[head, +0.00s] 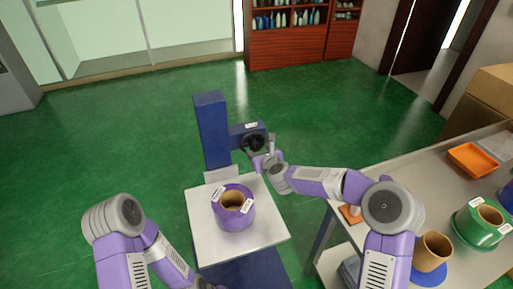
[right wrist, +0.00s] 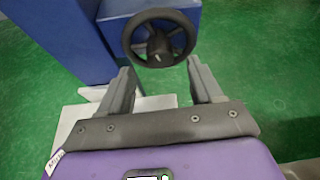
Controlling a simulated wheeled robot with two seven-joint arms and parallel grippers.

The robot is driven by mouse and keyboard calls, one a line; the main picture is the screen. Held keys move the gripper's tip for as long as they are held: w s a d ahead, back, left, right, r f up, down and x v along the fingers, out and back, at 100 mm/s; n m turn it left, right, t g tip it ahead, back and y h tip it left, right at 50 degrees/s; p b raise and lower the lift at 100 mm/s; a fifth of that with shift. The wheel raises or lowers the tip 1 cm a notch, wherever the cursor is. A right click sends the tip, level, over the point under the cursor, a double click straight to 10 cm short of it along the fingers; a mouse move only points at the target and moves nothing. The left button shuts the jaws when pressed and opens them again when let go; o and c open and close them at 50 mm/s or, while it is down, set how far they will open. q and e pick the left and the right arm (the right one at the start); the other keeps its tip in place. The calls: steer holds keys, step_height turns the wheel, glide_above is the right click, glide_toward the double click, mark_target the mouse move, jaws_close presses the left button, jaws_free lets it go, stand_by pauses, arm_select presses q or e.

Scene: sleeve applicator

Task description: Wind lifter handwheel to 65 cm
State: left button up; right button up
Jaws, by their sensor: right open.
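The lifter has a blue column (head: 212,130) and a pale platform (head: 268,232) in front of it. A purple roll with a brown core (head: 235,217) stands upright on the platform. The dark handwheel (head: 253,142) is on the blue housing right of the column. In the right wrist view the handwheel (right wrist: 158,42) faces me, with a round rim, spokes and a hub. My right gripper (head: 262,163) is open just in front of the wheel. Its two fingers (right wrist: 158,68) are spread below the rim, with nothing seen between them. My left gripper is out of view; only its arm shows.
A grey bench (head: 400,190) stands at the right, with an orange tray (head: 473,158), a green roll (head: 478,228) and a brown core on a blue base (head: 433,255). A red shelf (head: 290,42) stands at the back. Green floor is clear behind the lifter.

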mark_target(255, 147)
steer(key=shift+x, duration=2)
steer(key=shift+f, duration=0.1)
steer(key=c, duration=1.1)
steer(key=shift+o, duration=0.2)
steer(key=shift+a+n+t+h+b, duration=0.25)
steer(key=shift+n+h+b, duration=0.3)
steer(key=shift+n, duration=0.45)
steer(key=shift+s+f+n+t+h+b, duration=0.1)
steer(key=shift+n+t+h+b, duration=0.35)
steer(key=shift+n+h+b, duration=0.7)
steer(key=shift+n+p, duration=0.3)
steer(key=shift+n, duration=0.05)
